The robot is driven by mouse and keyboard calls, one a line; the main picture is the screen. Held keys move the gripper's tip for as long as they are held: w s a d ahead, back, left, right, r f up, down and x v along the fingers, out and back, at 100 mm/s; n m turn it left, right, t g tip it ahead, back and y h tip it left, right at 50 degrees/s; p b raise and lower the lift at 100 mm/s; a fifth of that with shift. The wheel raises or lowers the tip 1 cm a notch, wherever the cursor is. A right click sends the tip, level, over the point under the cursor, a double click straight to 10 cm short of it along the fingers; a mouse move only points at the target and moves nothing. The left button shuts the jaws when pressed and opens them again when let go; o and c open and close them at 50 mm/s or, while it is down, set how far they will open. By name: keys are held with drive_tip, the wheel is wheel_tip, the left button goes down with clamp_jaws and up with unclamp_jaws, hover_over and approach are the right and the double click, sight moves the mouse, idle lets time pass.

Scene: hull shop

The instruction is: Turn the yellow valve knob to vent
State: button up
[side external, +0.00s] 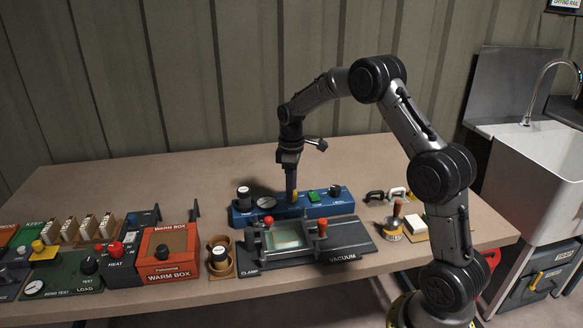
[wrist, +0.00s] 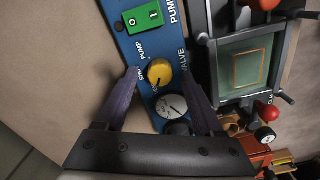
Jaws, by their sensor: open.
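The yellow valve knob (wrist: 159,72) sits on the blue pump panel (wrist: 147,45), between a green switch and a round gauge. A small dark mark shows on its lower face; its exact setting is hard to read. White lettering, including "PUMP" and "VALVE", surrounds it. My gripper (wrist: 160,76) is open, one finger on each side of the knob, with visible gaps. In the side view my gripper (side external: 291,196) points straight down over the blue panel (side external: 325,207) and mostly hides the knob. Whether the fingertips are level with the knob is unclear.
The gauge (wrist: 171,106) and green switch (wrist: 142,18) flank the knob closely. The vacuum clamp (side external: 345,240) with red-handled levers stands in front of the panel. A warm box (side external: 166,250) is at left; a stamp (side external: 395,220) is at right. The table behind is clear.

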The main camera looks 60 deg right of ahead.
wheel_tip(320, 180, up, 13)
drive_tip(key=shift+f, duration=0.15)
idle(0.4)
drive_tip(key=s+a+r+n+t, duration=0.1)
drive_tip(key=s+a+r+t, duration=0.1)
drive_tip(key=a+r, duration=0.5)
drive_tip(key=s+a+r+t, duration=0.1)
drive_tip(key=s+a+r, duration=0.25)
drive_tip(key=s, duration=0.25)
drive_tip(key=s+a+r+t, duration=0.1)
drive_tip(key=s+a+r, duration=0.25)
drive_tip(key=s, duration=0.25)
drive_tip(key=s+a+f+m, duration=0.2)
drive_tip(key=s+f, duration=0.3)
drive_tip(key=s, duration=0.2)
drive_tip(key=s+a+f+m+t, duration=0.1)
drive_tip(key=s+a+f+m, duration=0.1)
drive_tip(key=s+f, duration=0.4)
drive_tip(key=shift+s+a+m+t, duration=0.3)
drive_tip(key=shift+s+m, duration=0.35)
drive_tip(key=shift+m, duration=0.15)
